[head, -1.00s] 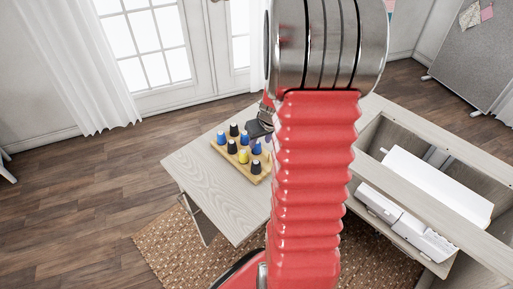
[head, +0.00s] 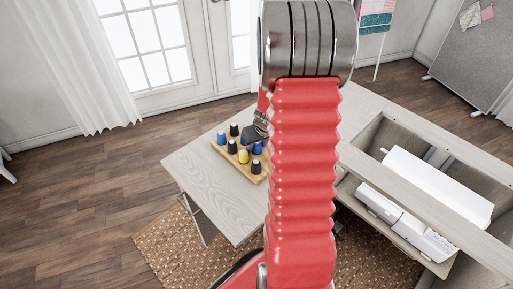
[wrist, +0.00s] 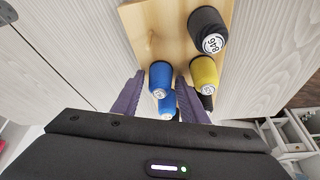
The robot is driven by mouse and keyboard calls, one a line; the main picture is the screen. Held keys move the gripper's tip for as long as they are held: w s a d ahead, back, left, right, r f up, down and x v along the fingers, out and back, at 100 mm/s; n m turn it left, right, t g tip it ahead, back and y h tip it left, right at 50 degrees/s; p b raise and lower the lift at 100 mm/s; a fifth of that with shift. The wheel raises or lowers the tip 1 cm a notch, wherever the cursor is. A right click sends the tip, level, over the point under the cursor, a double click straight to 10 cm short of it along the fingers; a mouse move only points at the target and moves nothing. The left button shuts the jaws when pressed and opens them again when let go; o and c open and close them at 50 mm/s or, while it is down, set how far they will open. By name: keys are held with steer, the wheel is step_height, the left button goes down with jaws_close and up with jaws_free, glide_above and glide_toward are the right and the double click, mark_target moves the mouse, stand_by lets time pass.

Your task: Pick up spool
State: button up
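Several blue, black and yellow thread spools stand on a wooden board on the cabinet top. In the head view the yellow spool (head: 243,157) and a front black spool (head: 256,167) are clear. My gripper (head: 255,135) is over the right back part of the board and hides some spools. In the wrist view my gripper (wrist: 158,100) is open, with one purple finger on each side of a blue spool (wrist: 160,76). A second blue spool (wrist: 167,104) is partly hidden lower down between the fingers. The yellow spool (wrist: 205,72) is just right of the right finger. I cannot tell any contact.
The wooden board (wrist: 150,28) also carries a black spool marked 846 (wrist: 207,32). The cabinet top (head: 215,185) is bare left of the board. An open compartment with a white panel (head: 430,185) lies to the right.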

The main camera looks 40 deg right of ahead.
steer(key=c, duration=0.8)
steer(key=shift+r, duration=0.1)
step_height(320, 180, up, 10)
stand_by(0.6)
stand_by(0.5)
steer(key=s+r, duration=0.1)
steer(key=s, duration=0.5)
steer(key=shift+s, duration=0.25)
steer(key=shift+d, duration=0.1)
